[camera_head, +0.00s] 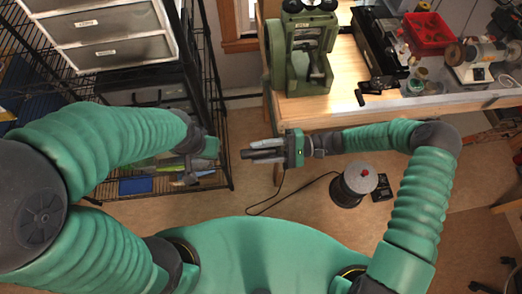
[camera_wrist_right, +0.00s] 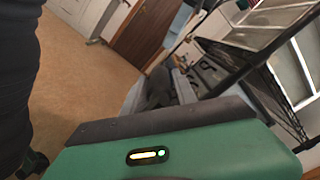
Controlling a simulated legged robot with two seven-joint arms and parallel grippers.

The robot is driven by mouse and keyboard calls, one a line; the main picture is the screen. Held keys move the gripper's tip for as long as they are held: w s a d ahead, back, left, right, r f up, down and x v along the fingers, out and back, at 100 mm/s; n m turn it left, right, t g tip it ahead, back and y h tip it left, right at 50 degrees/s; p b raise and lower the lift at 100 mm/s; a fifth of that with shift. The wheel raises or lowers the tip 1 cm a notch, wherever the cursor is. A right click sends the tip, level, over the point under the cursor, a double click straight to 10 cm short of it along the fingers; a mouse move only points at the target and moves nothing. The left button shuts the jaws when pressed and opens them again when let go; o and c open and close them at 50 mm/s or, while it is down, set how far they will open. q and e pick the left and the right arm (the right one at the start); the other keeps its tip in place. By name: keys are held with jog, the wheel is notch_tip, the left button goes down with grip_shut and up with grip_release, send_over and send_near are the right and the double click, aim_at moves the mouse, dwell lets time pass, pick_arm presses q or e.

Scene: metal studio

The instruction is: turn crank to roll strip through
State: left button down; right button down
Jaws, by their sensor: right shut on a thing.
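The wooden bench (camera_head: 300,108) holds a red bin (camera_head: 428,32), a black case and small tools. A black wire rack (camera_head: 218,110) with a white drawer unit (camera_head: 108,45) is at the left. A round grey-topped device (camera_head: 358,178) and a cable are on the floor.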

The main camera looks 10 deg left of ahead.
jog(key=shift+w+r, duration=0.15)
jog(key=shift+r, duration=0.2)
jog(key=shift+r+m+p, duration=0.3)
jog(key=shift+r+p, duration=0.2)
jog(key=r+m+p, duration=0.1)
jog(key=r, duration=0.1)
jog(key=r+m+p, duration=0.1)
jog(key=r+p, duration=0.1)
jog(key=w+r+p, duration=0.1)
jog(key=r, duration=0.2)
jog(key=shift+w+a+m, duration=0.1)
jog(key=shift+a+m, duration=0.05)
jog(key=shift+m, duration=0.25)
jog(key=w+a+r+m+p, duration=0.1)
jog(key=w+r+m+p, duration=0.1)
jog(key=r, duration=0.5)
jog(key=shift+w+p, duration=0.45)
jog(key=shift+w, duration=0.3)
